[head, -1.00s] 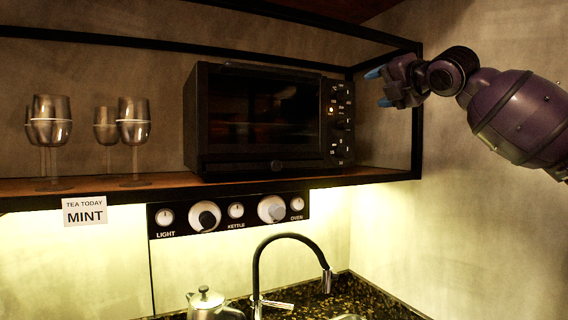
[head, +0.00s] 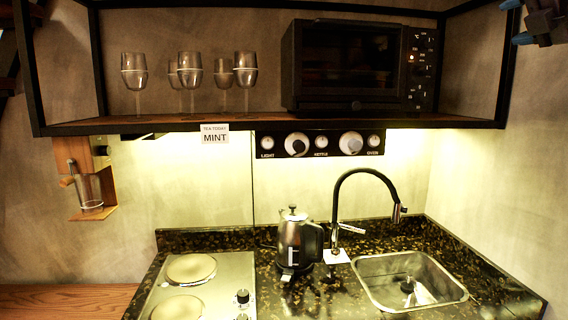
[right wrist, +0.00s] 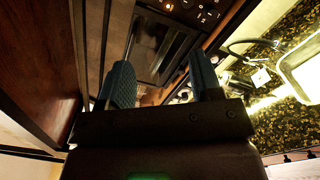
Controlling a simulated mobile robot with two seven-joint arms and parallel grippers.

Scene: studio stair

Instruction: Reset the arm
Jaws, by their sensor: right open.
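My right gripper (head: 516,22) shows at the top right edge of the head view, partly cut off. It is right of the black oven (head: 345,66) and beside the shelf frame's right end. In the right wrist view its two blue fingers stand apart with nothing held between them (right wrist: 163,82). The oven's control face also shows beyond the fingers in that view (right wrist: 188,12). My left gripper is not seen.
The shelf (head: 270,121) holds several glasses (head: 245,68) left of the oven. Below are a knob panel (head: 320,144), a kettle (head: 291,240), a tap (head: 367,171), a sink (head: 365,290) and a hob (head: 160,312). The right wall (head: 490,190) is close.

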